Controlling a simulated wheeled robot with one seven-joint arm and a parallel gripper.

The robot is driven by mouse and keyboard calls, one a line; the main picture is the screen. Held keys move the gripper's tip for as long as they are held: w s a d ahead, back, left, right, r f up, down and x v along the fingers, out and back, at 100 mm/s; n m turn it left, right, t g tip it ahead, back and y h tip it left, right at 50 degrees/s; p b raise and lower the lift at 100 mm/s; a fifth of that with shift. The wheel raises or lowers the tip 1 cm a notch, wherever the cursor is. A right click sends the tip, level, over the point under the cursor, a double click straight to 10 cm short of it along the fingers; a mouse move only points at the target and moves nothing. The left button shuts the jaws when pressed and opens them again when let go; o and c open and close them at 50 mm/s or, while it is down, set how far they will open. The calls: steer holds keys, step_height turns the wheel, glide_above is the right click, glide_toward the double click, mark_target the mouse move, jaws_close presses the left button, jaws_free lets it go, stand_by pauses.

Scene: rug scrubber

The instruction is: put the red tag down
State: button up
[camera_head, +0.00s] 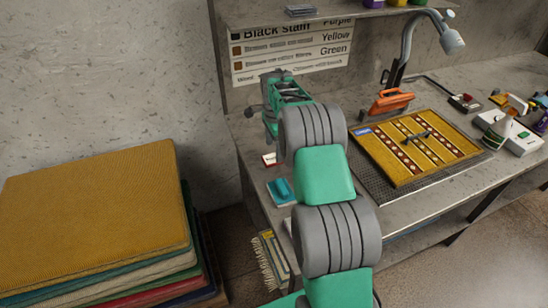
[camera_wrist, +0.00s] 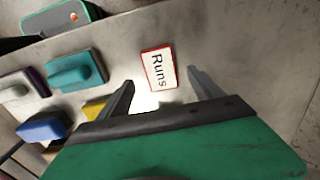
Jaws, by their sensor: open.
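The red tag is a small white card with a red border and the word "Runs" (camera_wrist: 157,68). It lies flat on the grey bench in the wrist view. My gripper (camera_wrist: 160,76) is open in the wrist view. Its two dark fingers stand apart, one at each side of the tag's near end. Nothing is held between them. I cannot tell how high the fingertips are above the bench.
A teal block (camera_wrist: 75,70), a blue block (camera_wrist: 42,127) and a yellow one (camera_wrist: 95,108) sit left of the tag. The patterned rug (camera_head: 415,145) lies on a dark mat, with an orange tool (camera_head: 391,101) behind it. Folded rugs (camera_head: 95,210) stand left.

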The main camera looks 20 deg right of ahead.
mark_target(274, 158)
step_height(274, 158, down, 4)
steer(key=shift+p, duration=0.5)
steer(key=shift+c, duration=0.4)
steer(key=c, duration=1.5)
steer(key=shift+r, duration=0.1)
